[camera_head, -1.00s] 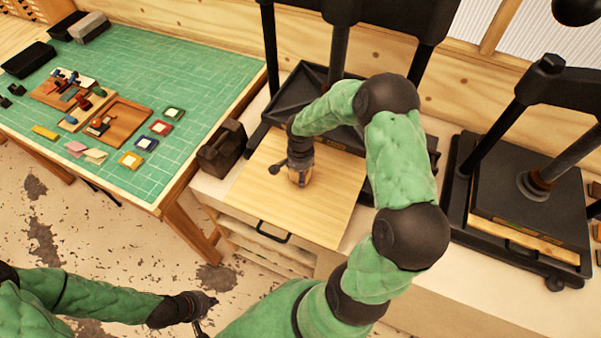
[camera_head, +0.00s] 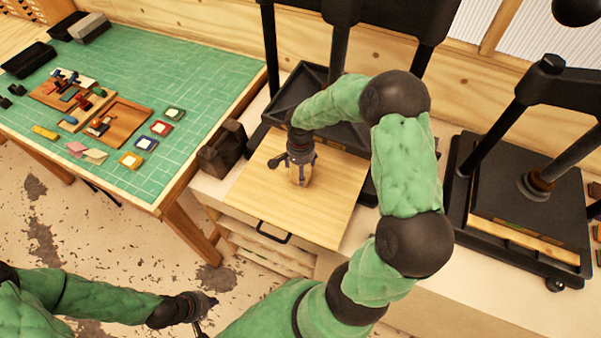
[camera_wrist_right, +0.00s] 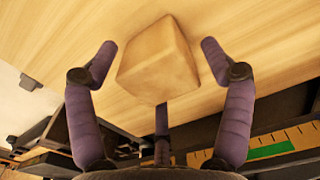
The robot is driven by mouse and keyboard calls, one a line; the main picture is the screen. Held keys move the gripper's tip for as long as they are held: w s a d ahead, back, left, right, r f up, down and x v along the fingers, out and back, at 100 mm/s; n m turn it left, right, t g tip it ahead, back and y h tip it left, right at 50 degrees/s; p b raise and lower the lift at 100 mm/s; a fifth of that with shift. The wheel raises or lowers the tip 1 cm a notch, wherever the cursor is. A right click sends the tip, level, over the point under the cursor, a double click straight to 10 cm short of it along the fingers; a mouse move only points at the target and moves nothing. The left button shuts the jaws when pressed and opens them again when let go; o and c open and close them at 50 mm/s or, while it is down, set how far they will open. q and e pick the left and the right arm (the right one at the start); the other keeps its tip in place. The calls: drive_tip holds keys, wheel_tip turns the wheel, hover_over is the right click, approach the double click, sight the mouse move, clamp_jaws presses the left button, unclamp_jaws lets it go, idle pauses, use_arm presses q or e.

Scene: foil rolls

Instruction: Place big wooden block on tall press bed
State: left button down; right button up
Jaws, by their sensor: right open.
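The big wooden block (camera_wrist_right: 158,60) is a pale cube on the light wooden board (camera_head: 265,195) in front of the tall press. In the head view the block (camera_head: 301,174) is partly hidden by my right gripper (camera_head: 298,168). In the right wrist view my right gripper (camera_wrist_right: 158,55) is open, with a finger on each side of the block and visible gaps. The tall press's black bed (camera_head: 292,108) lies behind the board, partly hidden by my right arm. My left gripper (camera_head: 207,312) is empty and its fingers look apart, low over the floor.
A second black press (camera_head: 540,200) stands at the right. A dark metal weight (camera_head: 222,150) sits left of the board. A green cutting mat (camera_head: 190,75) with small tools and trays covers the table at left. Press posts rise close to my right arm.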

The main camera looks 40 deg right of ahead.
wheel_tip(320, 180, up, 9)
drive_tip(key=shift+f, duration=0.1)
idle(0.4)
